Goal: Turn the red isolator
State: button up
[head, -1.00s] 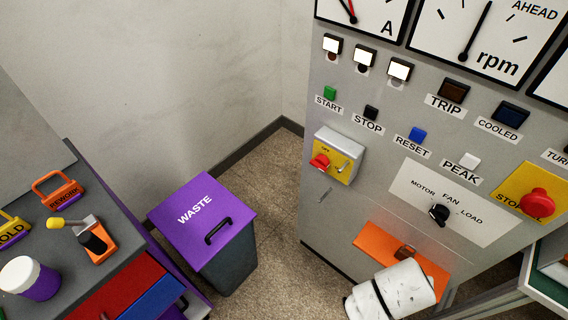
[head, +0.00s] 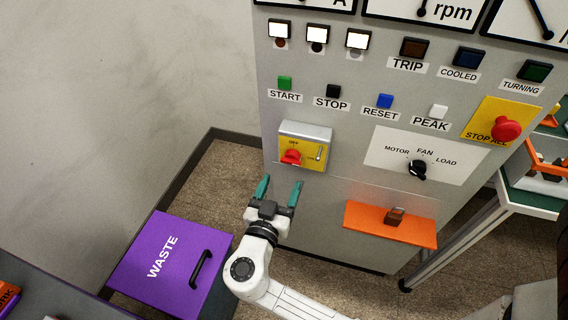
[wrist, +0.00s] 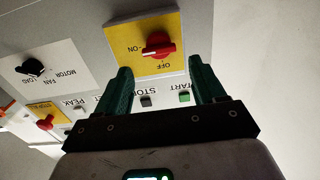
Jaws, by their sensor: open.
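The red isolator (head: 291,157) is a red rotary handle on a yellow plate (head: 317,155) under a grey hood on the cabinet front. The plate carries OFF and ON labels. In the wrist view the red handle (wrist: 158,46) lies roughly sideways, beyond and between the fingertips. My gripper (head: 279,184) is open, with two green fingers pointing up toward the cabinet. It sits just below the isolator in the head view, apart from the handle. In the wrist view my gripper (wrist: 160,75) has nothing between its fingers.
An orange ledge (head: 380,229) sticks out of the cabinet to the lower right. A black selector knob (head: 418,170) and a red STOP ALL button (head: 506,129) are further right. A purple waste bin (head: 150,268) stands at the lower left. Floor shows between bin and cabinet.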

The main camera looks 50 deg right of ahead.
aim_at(292, 159)
jog(key=p+x, duration=0.1)
jog(key=x, duration=0.6)
jog(key=shift+d, duration=0.35)
jog(key=c, duration=0.8)
